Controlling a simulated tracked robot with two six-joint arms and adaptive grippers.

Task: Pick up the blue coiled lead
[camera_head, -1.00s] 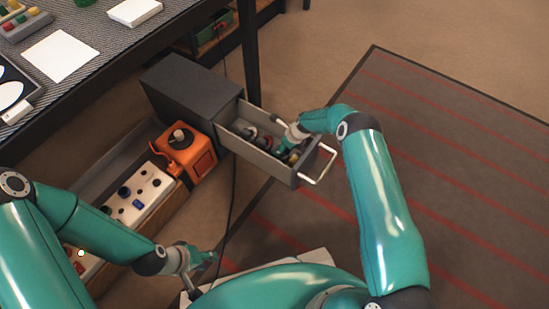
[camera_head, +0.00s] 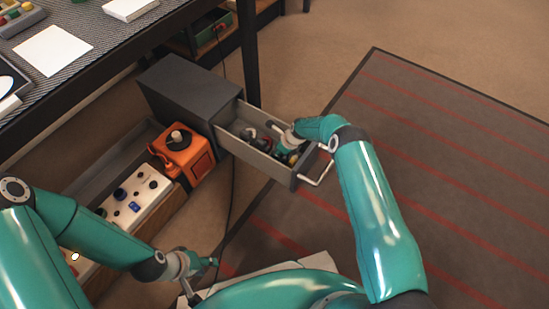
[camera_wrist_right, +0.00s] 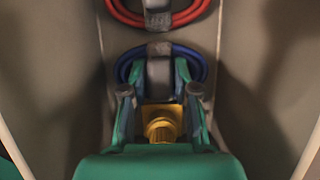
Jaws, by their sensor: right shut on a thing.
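The blue coiled lead (camera_wrist_right: 195,62) shows in the right wrist view, bound by a grey band, inside the open grey drawer (camera_head: 257,156). My right gripper (camera_wrist_right: 160,90) reaches down into the drawer and is shut on the lead at its middle, one finger on each side. Its fingers and the lead's near part hide each other in places. In the head view the right wrist covers the lead. My left gripper (camera_head: 207,263) hangs low at the bottom of the head view, away from the drawer; its finger gap is unclear.
A red coiled lead (camera_wrist_right: 198,12) lies just beyond the blue one. A yellow part (camera_wrist_right: 163,125) sits beneath the gripper. Drawer walls are close on both sides. The drawer handle (camera_head: 320,172) is at the front; an orange device (camera_head: 183,152) stands left.

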